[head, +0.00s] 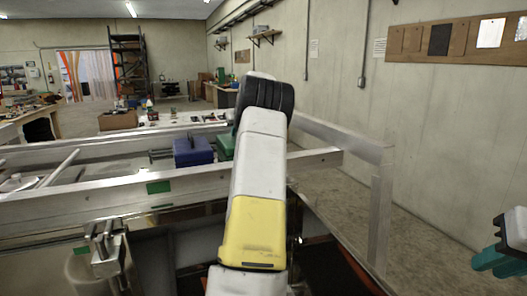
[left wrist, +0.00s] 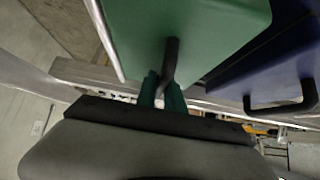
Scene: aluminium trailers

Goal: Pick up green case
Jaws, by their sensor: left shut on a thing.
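The green case (left wrist: 190,30) fills the top of the left wrist view, with its dark handle (left wrist: 170,62) hanging toward the gripper. My left gripper (left wrist: 162,90) has its green fingers shut on that handle. In the head view the green case (head: 225,146) shows only as a sliver behind my left arm. That arm hides the left fingers there. My right gripper (head: 500,262) shows partly at the right edge, away from the case; its fingers are cut off, so its opening is unclear.
A blue case (head: 193,152) stands just left of the green one, and its handle also shows in the left wrist view (left wrist: 282,105). Aluminium trailer rails (head: 110,188) run in front of the cases. A concrete wall (head: 430,130) stands at right.

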